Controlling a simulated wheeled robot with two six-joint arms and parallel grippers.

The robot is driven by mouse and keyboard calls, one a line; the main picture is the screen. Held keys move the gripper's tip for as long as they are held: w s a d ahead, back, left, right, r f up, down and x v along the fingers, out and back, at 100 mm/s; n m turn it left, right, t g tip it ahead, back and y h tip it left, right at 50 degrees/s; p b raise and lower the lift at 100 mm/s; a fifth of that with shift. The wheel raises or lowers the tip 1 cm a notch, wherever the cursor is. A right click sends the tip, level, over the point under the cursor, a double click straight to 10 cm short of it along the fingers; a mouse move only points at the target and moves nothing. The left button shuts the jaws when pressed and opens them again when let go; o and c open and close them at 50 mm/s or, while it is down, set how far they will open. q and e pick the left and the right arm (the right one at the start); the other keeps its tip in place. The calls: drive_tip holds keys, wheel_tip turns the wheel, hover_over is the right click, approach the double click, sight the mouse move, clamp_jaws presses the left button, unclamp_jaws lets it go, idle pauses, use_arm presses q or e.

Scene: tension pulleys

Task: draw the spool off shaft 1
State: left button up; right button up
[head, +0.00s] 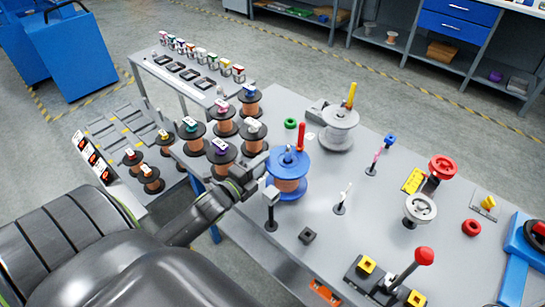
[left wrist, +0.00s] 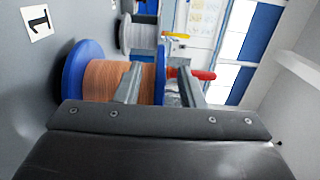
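The blue-flanged spool (head: 288,187) with copper-coloured winding stands upright on its shaft at the left part of the table. It also shows in the left wrist view (left wrist: 105,77), beside a label "1" (left wrist: 37,22). A red lever (head: 301,137) sticks up by the top of the shaft. My left gripper (left wrist: 160,88) is at the left side of the spool, its fingers apart. One finger is in front of the winding and the other is beyond the upper flange, with that flange's edge between them. Firm contact is not clear. My right gripper is out of view.
A grey spool (head: 339,128) with a yellow lever (head: 351,95) stands behind. Several dark-flanged spools (head: 206,155) crowd to the left. A small grey-headed post (head: 270,205) stands close in front of the gripper. A red-knobbed lever (head: 424,257) rises at the front right.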

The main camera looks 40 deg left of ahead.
sight(275, 153)
use_arm(q)
drive_tip(key=w+p, duration=0.1)
drive_tip(key=w, duration=0.2)
drive_tip(key=shift+w+r, duration=0.2)
drive_tip(key=shift+w+d+f, duration=0.15)
drive_tip(key=shift+w, duration=0.6)
drive_tip(key=shift+c, duration=0.3)
clamp_jaws()
drive_tip(key=shift+f, duration=0.1)
idle(0.4)
drive_tip(key=shift+r, duration=0.2)
